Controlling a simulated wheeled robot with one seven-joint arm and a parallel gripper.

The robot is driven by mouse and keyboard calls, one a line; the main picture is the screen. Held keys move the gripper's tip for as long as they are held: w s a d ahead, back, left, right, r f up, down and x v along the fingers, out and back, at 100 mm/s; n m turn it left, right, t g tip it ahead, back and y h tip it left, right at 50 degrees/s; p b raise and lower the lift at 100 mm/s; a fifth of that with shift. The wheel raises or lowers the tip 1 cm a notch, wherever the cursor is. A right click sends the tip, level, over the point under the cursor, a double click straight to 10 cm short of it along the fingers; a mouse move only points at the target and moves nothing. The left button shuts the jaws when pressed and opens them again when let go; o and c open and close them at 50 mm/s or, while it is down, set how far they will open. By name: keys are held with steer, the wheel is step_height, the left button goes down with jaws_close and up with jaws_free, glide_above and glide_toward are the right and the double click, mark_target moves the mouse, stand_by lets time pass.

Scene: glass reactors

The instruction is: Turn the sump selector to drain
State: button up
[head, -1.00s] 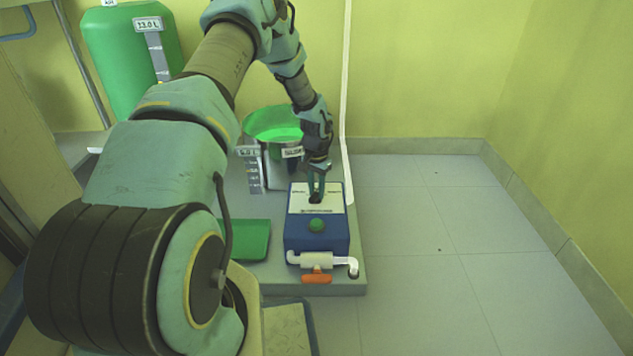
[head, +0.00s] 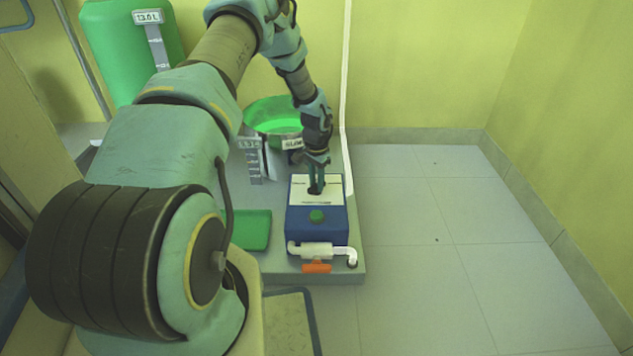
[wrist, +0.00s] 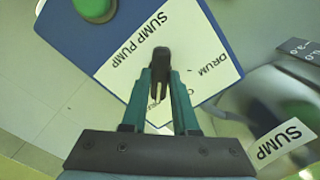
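The sump pump (head: 316,235) is a blue box with a white label plate (head: 330,198) on top and a green button (head: 317,216) in front. The dark selector (wrist: 160,56) stands on the plate. In the wrist view "SUMP PUMP" and "DRUM" can be read. Another word beginning with C is mostly hidden by a finger, and no "drain" mark is readable. My gripper (head: 317,184) points down at the plate.
A bucket with green liquid (head: 272,120) stands behind, close to my wrist. A green tray (head: 250,230) lies left. The floor at right is clear.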

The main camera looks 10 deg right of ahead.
mark_target(316, 184)
steer(key=o, duration=0.4)
steer(key=shift+o, duration=0.2)
step_height(316, 184, up, 11)
steer(key=p, duration=0.3)
steer(key=shift+f, duration=0.1)
steer(key=s+a+r+n, duration=0.2)
steer(key=s+a+r, duration=0.1)
steer(key=a+r, duration=0.35)
steer(key=s+a+r+n, duration=0.2)
steer(key=s+a+r, duration=0.25)
steer(key=r, duration=0.35)
steer(key=s+a+r+n+t, duration=0.1)
steer(key=s+a+r+n, duration=0.3)
steer(key=s, duration=0.3)
steer(key=s+a+r+n+t, duration=0.1)
steer(key=s+a+r+n, duration=0.1)
steer(key=s+a+r, duration=0.35)
step_height(316, 184, up, 34)
steer(key=s+p, duration=0.2)
steer(key=p, duration=3.3)
steer(key=shift+a+p, duration=0.3)
steer(key=shift+p, duration=0.1)
